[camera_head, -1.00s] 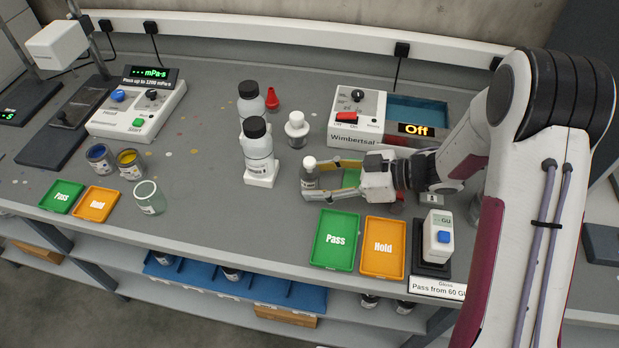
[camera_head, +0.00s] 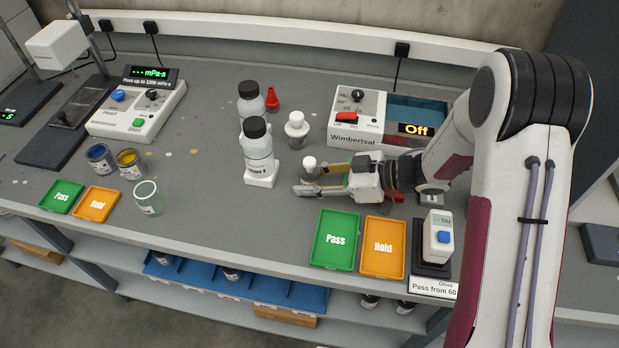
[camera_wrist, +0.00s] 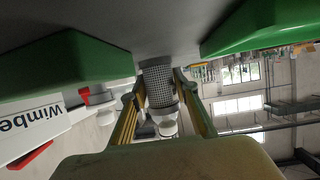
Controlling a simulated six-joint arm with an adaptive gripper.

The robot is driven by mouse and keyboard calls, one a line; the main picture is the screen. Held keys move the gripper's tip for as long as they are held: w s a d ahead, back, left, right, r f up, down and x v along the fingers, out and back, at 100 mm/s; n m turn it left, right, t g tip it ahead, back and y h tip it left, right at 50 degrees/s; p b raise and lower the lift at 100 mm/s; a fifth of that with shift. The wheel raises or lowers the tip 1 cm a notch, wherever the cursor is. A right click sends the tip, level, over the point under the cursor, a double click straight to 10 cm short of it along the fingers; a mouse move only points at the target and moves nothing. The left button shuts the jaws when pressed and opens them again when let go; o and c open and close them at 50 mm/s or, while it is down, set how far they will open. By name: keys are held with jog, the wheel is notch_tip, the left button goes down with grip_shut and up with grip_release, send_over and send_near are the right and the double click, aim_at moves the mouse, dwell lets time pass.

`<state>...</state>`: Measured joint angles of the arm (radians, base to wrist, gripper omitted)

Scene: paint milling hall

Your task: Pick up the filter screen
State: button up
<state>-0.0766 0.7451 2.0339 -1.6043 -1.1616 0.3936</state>
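The filter screen (camera_head: 310,174) stands upright on the grey bench, a small grey mesh cylinder with a white knob on top. In the wrist view its mesh body (camera_wrist: 158,85) shows upside down between the two fingers. My gripper (camera_head: 318,180) reaches in level from the right, one finger on each side of the mesh. In the wrist view the fingertips of my gripper (camera_wrist: 159,88) lie against the mesh, with no clear gap. The lower part of the screen is partly hidden by the near finger in the head view.
White bottles (camera_head: 258,150) with black caps stand to the left. A white knobbed piece (camera_head: 296,130) is just behind. The Wimbertsal device (camera_head: 358,118) is behind my gripper. The green Pass tray (camera_head: 335,240) and orange Hold tray (camera_head: 383,248) lie in front.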

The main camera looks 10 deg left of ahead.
aim_at(310, 160)
jog(key=shift+r, duration=0.1)
dwell(0.3)
jog(key=shift+r, duration=4.9)
